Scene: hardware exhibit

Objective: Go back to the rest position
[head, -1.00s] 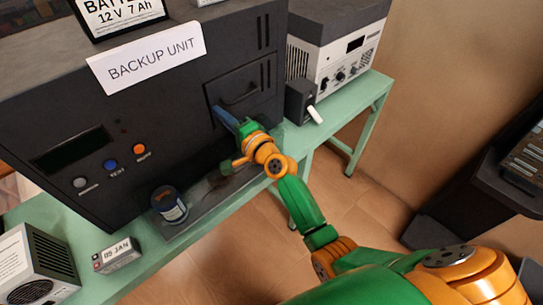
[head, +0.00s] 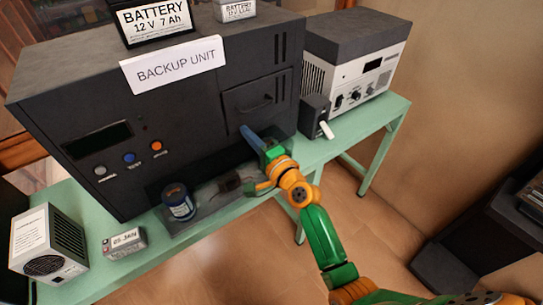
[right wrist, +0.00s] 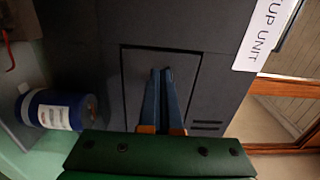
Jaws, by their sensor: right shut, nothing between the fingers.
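My right gripper (head: 250,135) is in front of the dark backup unit (head: 40,100), just below its small drawer-like panel with a handle (head: 262,102). In the right wrist view its two blue fingers (right wrist: 161,75) are together with nothing between them, and the panel (right wrist: 188,62) lies behind them. I cannot tell whether the fingertips touch the unit. My left gripper is not in view.
A green bench (head: 385,125) carries the unit. A blue can (head: 178,203) stands near my right forearm. Floor in front is clear.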

